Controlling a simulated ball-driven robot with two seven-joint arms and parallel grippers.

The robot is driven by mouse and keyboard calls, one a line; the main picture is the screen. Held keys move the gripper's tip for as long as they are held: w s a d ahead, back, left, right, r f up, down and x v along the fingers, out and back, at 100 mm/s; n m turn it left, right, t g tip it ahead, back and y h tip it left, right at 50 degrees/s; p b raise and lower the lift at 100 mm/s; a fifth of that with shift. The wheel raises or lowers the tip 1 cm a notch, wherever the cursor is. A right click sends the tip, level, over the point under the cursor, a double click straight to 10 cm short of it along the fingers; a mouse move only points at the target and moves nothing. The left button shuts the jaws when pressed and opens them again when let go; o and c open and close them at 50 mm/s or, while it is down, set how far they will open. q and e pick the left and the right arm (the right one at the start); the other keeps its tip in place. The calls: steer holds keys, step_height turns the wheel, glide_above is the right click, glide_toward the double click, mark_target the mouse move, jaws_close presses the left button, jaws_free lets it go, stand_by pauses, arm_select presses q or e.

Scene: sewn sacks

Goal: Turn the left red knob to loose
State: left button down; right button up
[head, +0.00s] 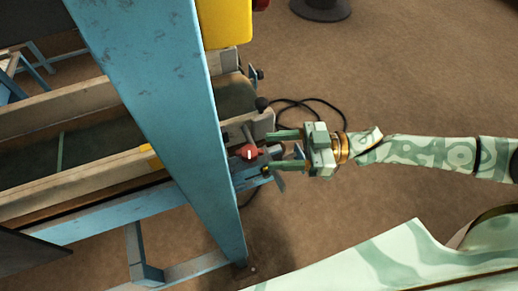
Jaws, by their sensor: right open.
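A red knob (250,153) with a pale mark sits on the end of the conveyor-like machine, just right of the blue post. My right gripper (270,152) comes in from the right with its two green fingers spread open. One finger is above the knob and one below it in the picture. The knob lies at or just past the fingertips; I cannot tell whether they touch it. Part of another red piece (261,5) shows at the top edge, beside the yellow box. My left gripper is not in view.
A thick blue post (165,100) stands close left of the knob. A yellow box (224,24) is above. A dark bolt-like knob (263,104) and a black cable (325,103) are near my upper finger. The brown floor at right is mostly clear.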

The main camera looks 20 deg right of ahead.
mark_target(257, 150)
steer(key=x, duration=0.4)
steer(key=shift+w+a, duration=0.1)
steer(key=shift+a, duration=0.15)
steer(key=c, duration=1)
steer(key=shift+o, duration=0.2)
steer(key=shift+w+f+n+g+y+b, duration=0.15)
steer(key=shift+n+g+b, duration=0.15)
steer(key=shift+n+g, duration=0.45)
steer(key=shift+w+r+n+g+y+b, duration=0.15)
steer(key=shift+n+g+b, duration=0.25)
steer(key=shift+g, duration=0.55)
steer(key=n+g, duration=0.1)
steer(key=g, duration=0.1)
steer(key=shift+n+g, duration=0.3)
steer(key=shift+n, duration=0.05)
steer(key=o, duration=1)
steer(key=shift+c, duration=0.2)
